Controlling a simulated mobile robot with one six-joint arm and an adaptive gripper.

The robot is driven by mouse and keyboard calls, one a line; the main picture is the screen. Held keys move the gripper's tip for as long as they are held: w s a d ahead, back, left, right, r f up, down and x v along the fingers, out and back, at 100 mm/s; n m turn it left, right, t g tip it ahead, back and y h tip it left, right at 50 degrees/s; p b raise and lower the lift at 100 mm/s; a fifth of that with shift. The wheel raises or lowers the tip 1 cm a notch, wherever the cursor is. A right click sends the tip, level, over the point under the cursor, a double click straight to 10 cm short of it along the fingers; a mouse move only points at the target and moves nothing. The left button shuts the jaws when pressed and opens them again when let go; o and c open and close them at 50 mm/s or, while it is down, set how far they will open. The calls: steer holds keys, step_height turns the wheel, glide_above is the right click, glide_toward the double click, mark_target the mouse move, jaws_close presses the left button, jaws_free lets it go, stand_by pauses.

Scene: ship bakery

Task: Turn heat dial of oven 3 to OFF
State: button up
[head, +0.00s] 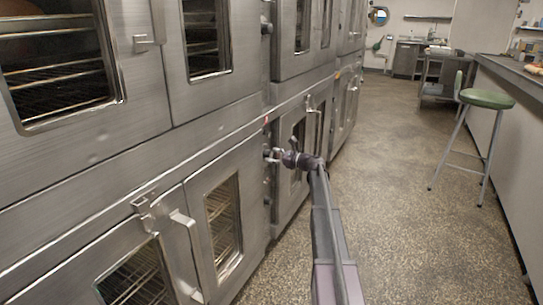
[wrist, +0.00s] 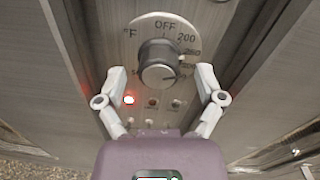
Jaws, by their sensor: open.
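The heat dial (wrist: 160,62) is a round dark grey knob with a bright metal face. My gripper (wrist: 160,74) is open, with one finger on each side of the knob's lower part; gaps show between fingers and knob. In the head view my gripper (head: 275,155) is at the narrow control panel between the lower oven doors, and it largely hides the dial there.
Steel ovens (head: 90,165) with windowed doors and protruding handles (head: 186,245) line the left. A green stool (head: 486,99) and a counter (head: 505,130) stand right. The speckled aisle floor (head: 400,220) is clear.

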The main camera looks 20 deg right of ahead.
steer(key=shift+w+a, duration=0.3)
steer(key=shift+w, duration=0.1)
steer(key=c, duration=1.1)
steer(key=shift+d, duration=0.2)
steer(key=shift+c, duration=0.2)
steer(key=shift+a, duration=0.1)
